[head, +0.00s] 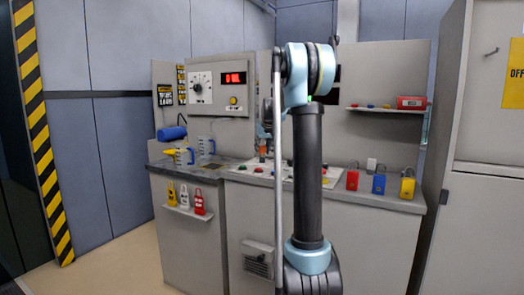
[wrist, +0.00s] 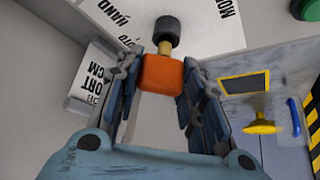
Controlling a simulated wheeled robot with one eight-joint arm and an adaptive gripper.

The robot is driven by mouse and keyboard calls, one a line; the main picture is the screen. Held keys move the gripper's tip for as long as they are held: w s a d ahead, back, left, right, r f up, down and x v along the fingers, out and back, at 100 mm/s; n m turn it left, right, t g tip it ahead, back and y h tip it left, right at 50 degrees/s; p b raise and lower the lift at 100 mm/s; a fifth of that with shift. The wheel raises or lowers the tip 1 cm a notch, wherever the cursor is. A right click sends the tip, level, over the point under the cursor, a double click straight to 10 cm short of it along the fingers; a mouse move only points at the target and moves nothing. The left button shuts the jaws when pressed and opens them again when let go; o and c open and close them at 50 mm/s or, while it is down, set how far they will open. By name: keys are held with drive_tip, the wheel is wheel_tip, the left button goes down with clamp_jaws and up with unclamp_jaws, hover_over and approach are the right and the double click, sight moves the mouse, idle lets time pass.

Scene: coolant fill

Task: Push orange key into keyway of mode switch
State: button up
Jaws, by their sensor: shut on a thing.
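My gripper (wrist: 162,80) is shut on the orange key's block-shaped head (wrist: 162,74) in the wrist view. The key's short brass shaft (wrist: 166,47) points away from my gripper. It meets a dark round cylinder (wrist: 167,31), which looks like the mode switch, beside printed HAND and AUTO lettering on the panel. I cannot tell how deep the shaft sits, and the keyway is hidden. In the head view the orange key (head: 263,151) shows small, low over the control panel, with my arm partly in front.
A green button (wrist: 306,8) lies near the switch. Red (head: 352,178), blue (head: 379,184) and yellow (head: 407,187) padlocks stand at right. An upright display box (head: 218,88) rises behind the counter.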

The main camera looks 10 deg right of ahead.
drive_tip(key=shift+f, duration=1.15)
drive_tip(key=o, duration=1)
drive_tip(key=shift+s+r, duration=0.1)
drive_tip(key=v, duration=1.1)
drive_tip(key=shift+s+r, duration=0.1)
drive_tip(key=shift+r, duration=0.2)
